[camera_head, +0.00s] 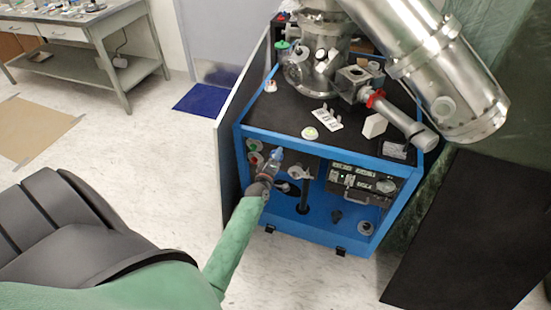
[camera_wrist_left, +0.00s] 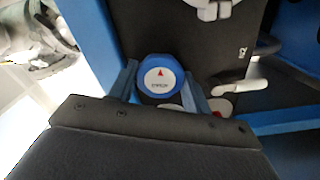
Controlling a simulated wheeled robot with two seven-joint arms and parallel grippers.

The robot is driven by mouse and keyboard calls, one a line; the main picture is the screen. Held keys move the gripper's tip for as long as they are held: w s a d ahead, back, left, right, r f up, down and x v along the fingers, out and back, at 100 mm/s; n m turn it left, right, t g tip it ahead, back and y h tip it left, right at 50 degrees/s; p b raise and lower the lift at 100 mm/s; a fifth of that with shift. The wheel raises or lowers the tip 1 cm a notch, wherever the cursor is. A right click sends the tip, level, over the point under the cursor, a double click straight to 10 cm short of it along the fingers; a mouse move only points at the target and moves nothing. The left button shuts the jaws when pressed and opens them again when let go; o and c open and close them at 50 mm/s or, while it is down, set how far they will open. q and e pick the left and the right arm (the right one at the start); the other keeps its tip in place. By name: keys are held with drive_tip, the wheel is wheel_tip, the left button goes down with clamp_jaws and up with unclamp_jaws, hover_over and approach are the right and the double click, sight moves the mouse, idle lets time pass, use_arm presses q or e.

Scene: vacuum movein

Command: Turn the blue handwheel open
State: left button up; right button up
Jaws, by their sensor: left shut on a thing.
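The blue handwheel (camera_wrist_left: 161,77) shows in the left wrist view as a round knob with a blue rim. Its white face carries a red arrow mark and dark lettering. My left gripper (camera_wrist_left: 161,88) has one blue-grey finger on each side of it and is shut on it. In the head view, my left gripper (camera_head: 273,165) reaches the open front of the blue-framed cart (camera_head: 300,147), near its left side. There I cannot clearly separate the handwheel from the fingers. My right gripper is not in view.
Green and red round knobs (camera_head: 254,151) sit just left of my left gripper. A control panel (camera_head: 362,180) is to the right in the cart. A large steel cylinder (camera_head: 440,75) overhangs the black top.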

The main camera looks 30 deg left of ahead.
use_arm(q)
drive_tip(key=shift+d+f, duration=0.1)
drive_tip(key=shift+f, duration=0.05)
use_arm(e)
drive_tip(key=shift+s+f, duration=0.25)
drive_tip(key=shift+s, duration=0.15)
use_arm(q)
drive_tip(key=o, duration=0.9)
drive_tip(key=shift+o, duration=0.3)
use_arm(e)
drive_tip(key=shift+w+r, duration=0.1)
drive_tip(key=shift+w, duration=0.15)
use_arm(q)
drive_tip(key=shift+r, duration=0.2)
